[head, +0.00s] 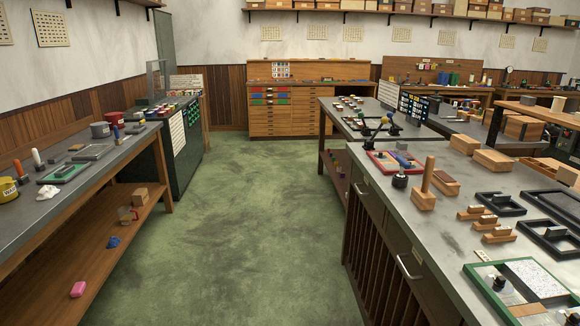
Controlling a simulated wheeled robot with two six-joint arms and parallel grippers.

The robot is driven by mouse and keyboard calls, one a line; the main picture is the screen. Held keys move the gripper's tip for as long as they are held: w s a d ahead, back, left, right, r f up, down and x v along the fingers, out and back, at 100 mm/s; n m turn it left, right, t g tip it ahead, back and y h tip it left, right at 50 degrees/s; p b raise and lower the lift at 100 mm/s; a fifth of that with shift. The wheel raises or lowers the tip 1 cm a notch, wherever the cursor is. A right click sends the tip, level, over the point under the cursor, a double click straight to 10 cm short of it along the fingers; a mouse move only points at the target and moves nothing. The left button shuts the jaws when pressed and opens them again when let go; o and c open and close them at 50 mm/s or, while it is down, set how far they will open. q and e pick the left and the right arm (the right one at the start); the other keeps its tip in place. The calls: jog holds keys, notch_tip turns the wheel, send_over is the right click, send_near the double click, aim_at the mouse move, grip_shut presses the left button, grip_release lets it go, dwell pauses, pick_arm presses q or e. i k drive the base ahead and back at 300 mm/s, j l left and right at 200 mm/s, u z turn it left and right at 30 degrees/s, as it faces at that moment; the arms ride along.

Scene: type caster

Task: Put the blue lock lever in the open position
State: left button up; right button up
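No lever that I can surely call the blue lock lever shows in the head view. A small blue-tipped piece (403,161) stands near the red-framed tray on the right bench, by a black round-bottomed tool (400,181); I cannot tell what it belongs to. A dark device with thin arms and round ends (376,130) stands on the bench behind; its details are too small to read. Neither of my grippers is in view.
A long grey-topped bench (425,215) with frames, wooden blocks and a green-edged tray (525,288) fills the right. A bench (60,205) with cans and tools runs along the left. The green floor (245,230) between is clear toward a wooden drawer cabinet (285,122).

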aim_at(390, 115)
jog(key=i+j+z, duration=0.1)
jog(key=i, duration=1.6)
jog(key=i+j+z, duration=0.3)
jog(key=i, duration=0.25)
jog(key=i+j+z, duration=0.3)
jog(key=i, duration=0.2)
jog(key=i+j+z, duration=0.3)
jog(key=i, duration=0.2)
